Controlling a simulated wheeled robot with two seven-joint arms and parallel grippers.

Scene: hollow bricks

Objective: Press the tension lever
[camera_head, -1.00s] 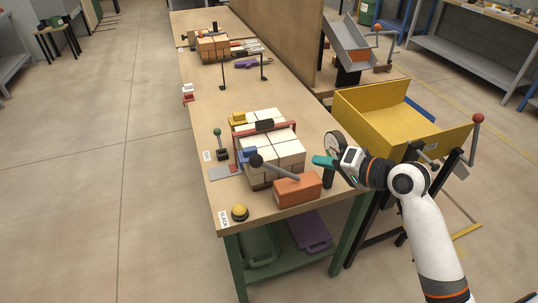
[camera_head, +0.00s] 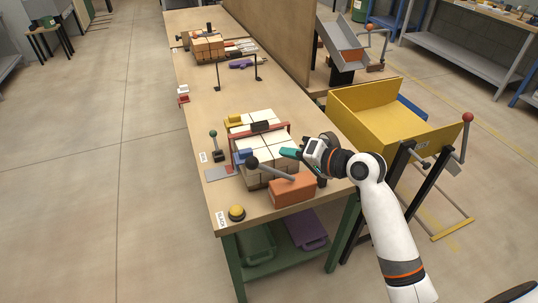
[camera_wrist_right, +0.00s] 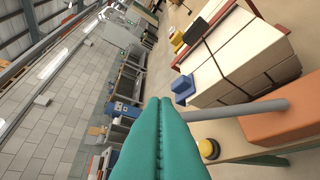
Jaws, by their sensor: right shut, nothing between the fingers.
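A grey lever (camera_head: 272,170) with a dark ball knob (camera_head: 253,162) rises from an orange box (camera_head: 292,189) at the table's near end, beside strapped pale bricks (camera_head: 262,140). My right gripper (camera_head: 284,152) is shut and empty, its teal fingers above and right of the knob in the head view, over the bricks' near edge. In the right wrist view the shut fingers (camera_wrist_right: 160,103) cover the lever's far end; its rod (camera_wrist_right: 240,108) and the orange box (camera_wrist_right: 285,112) show to the right. I cannot tell whether fingers and lever touch. My left gripper is not in view.
A yellow button (camera_head: 236,212) sits at the table's near corner. A small green-knobbed lever (camera_head: 213,135) stands left of the bricks. A yellow bin (camera_head: 370,98) and a red-knobbed lever (camera_head: 467,118) are at the right. More bricks (camera_head: 207,47) stand at the far end.

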